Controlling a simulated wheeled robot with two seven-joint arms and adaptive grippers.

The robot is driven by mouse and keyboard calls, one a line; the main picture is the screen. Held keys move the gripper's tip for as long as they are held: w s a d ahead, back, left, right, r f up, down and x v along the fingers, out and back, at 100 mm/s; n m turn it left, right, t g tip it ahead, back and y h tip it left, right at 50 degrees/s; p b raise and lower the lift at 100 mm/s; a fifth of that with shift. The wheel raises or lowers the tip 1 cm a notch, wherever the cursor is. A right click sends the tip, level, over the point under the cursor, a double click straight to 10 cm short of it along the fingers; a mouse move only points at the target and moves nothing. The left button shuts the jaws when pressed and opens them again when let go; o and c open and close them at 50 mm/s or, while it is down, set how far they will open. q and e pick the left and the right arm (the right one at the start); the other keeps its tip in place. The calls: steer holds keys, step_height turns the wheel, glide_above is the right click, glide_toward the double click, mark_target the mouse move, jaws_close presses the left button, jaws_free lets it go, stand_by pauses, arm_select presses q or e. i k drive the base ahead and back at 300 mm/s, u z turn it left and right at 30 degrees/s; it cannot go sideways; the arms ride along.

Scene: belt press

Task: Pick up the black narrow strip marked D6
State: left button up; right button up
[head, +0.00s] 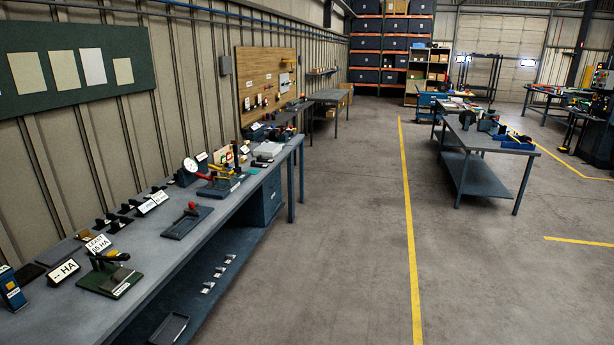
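Several small dark pieces stand in a row at the back of the long workbench (150,262) on the left, among them one dark piece (117,226). Their marks are too small to read, so I cannot tell which, if any, is the black strip D6. White label cards stand near them, including one reading "LEAST 65 HA" (98,244) and one reading "-- HA" (64,271). Neither of my grippers is in view.
A green-based device (110,281) and a dark tray with a red-handled tool (187,221) are on the bench. A dial gauge (190,165) stands further back. A yellow floor line (408,220) runs along open floor. Another table (480,140) stands right.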

mark_target(252, 164)
steer(key=z, duration=0.15)
steer(key=i, duration=1.95)
steer(key=u, duration=0.35)
steer(key=i, duration=1.75)
steer(key=u, duration=0.3)
